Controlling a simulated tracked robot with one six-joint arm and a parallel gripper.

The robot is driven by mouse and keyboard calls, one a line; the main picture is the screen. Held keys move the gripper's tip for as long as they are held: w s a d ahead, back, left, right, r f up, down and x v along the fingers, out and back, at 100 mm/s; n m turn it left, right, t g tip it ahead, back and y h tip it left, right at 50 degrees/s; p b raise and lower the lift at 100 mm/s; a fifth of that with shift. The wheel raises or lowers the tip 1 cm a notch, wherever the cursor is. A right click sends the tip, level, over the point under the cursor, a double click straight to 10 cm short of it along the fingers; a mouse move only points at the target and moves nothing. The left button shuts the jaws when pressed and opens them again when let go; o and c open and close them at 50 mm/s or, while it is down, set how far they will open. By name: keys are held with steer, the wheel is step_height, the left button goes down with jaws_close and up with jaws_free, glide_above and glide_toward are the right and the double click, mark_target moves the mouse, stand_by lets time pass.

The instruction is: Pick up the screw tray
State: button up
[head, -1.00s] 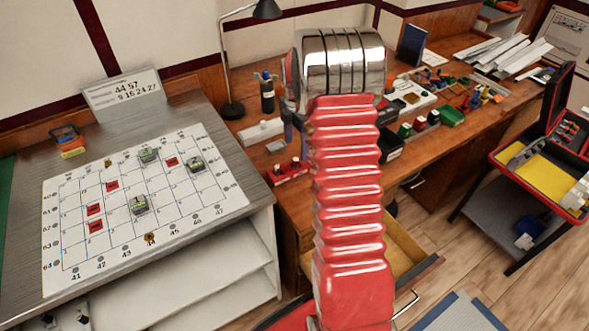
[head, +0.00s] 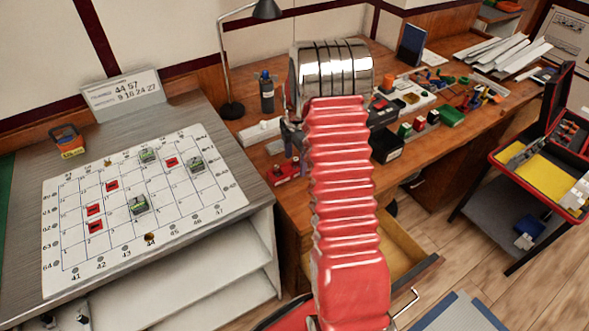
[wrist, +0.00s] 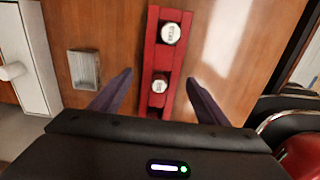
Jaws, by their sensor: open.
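A small shallow grey tray (wrist: 84,68), which looks like the screw tray, lies on the wooden bench left of my gripper in the wrist view. In the head view this tray (head: 274,147) is beside the arm, near the bench's left side; its contents are too small to make out. My gripper (wrist: 159,77) is open and empty, its two dark fingers either side of a red holder (wrist: 153,102) with two round white-topped pieces. In the head view the holder (head: 284,173) is partly hidden by my gripper.
A white block (wrist: 35,60) is left of the tray. A dark bottle (head: 267,92) and a lamp (head: 231,108) stand behind. A black box (head: 388,146) is to the right. A sloped board with a numbered grid (head: 75,255) is at left.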

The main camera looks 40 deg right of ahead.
steer(key=shift+f, duration=0.8)
steer(key=shift+c, duration=0.5)
steer(key=c, duration=1.2)
